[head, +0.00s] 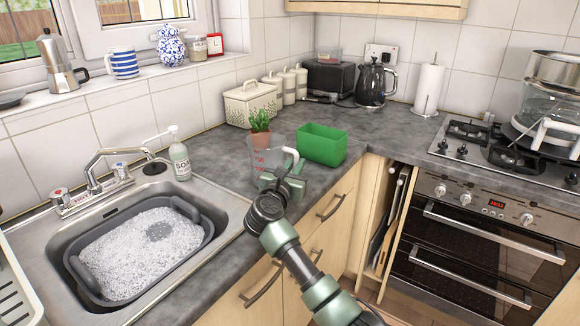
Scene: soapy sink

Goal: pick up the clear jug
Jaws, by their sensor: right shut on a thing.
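The clear jug (265,157) stands upright on the grey worktop, right of the sink. It has red markings and a white handle (291,158) on its right side. My right gripper (284,176) is at the jug's near right side, shut on the jug, seemingly at its handle. The gripper and wrist hide the jug's lower right part. My left gripper is not in view.
A green box (321,146) stands close right of the jug, and a potted plant (260,128) stands just behind it. A soap bottle (179,158) is by the sink, which holds a grey foam-filled basin (206,232). The front worktop edge is near.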

